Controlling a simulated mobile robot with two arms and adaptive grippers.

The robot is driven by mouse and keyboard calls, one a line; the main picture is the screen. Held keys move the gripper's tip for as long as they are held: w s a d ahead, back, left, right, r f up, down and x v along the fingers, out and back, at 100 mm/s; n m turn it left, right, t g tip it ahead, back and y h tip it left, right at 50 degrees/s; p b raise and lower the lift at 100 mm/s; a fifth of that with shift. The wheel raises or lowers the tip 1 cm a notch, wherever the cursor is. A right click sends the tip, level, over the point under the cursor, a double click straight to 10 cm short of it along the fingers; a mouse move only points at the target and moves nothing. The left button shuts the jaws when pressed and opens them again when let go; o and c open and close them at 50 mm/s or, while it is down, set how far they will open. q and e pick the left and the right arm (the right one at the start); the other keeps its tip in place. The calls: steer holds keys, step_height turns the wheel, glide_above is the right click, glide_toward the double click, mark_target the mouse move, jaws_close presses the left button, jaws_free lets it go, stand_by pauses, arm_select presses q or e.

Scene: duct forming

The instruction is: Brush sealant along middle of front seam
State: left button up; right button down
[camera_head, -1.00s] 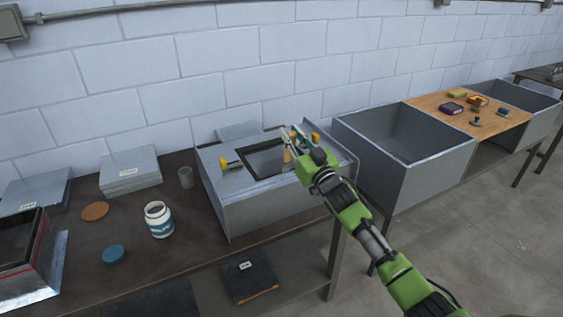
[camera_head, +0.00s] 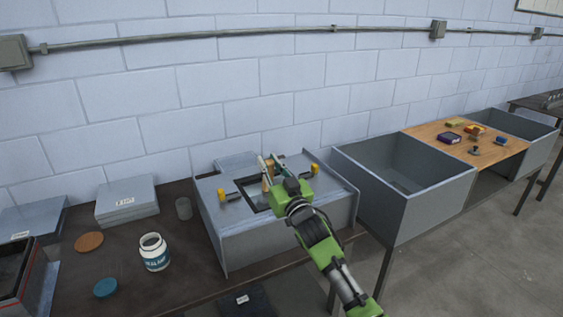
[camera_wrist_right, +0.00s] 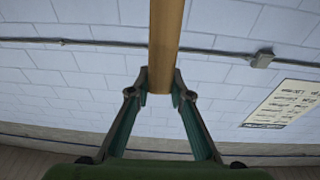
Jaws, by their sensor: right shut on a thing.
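The grey metal duct (camera_head: 285,240) stands on the dark workbench, with a rectangular opening in its top. A yellow-handled clamp sits at the left (camera_head: 221,195) and another at the right (camera_head: 314,170) of the opening. My right gripper (camera_head: 267,168) is over the opening, its arm reaching across the front of the duct. It is shut on the wooden handle of the brush (camera_wrist_right: 166,45), which fills the gap between the fingers in the right wrist view. The brush's bristles are hidden, so contact with the seam cannot be told. The open white sealant jar (camera_head: 154,254) stands left of the duct. My left gripper is not in view.
A blue lid (camera_head: 105,288), a brown disc (camera_head: 89,242) and a grey cup (camera_head: 184,208) are on the bench at left, near stacked metal sheets (camera_head: 127,200). A large open metal bin (camera_head: 430,200) stands close to the duct's right.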

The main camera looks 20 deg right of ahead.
steer(key=a+f+b, duration=0.4)
steer(key=a+f, duration=0.1)
steer(key=a, duration=0.1)
steer(key=shift+a+b, duration=0.35)
steer(key=shift+a, duration=0.05)
steer(key=shift+s+f+b, duration=0.1)
steer(key=shift+f+b, duration=0.2)
steer(key=shift+f, duration=0.1)
stand_by(1.1)
steer(key=shift+d, duration=0.1)
steer(key=d+p, duration=0.1)
steer(key=d, duration=0.2)
stand_by(0.3)
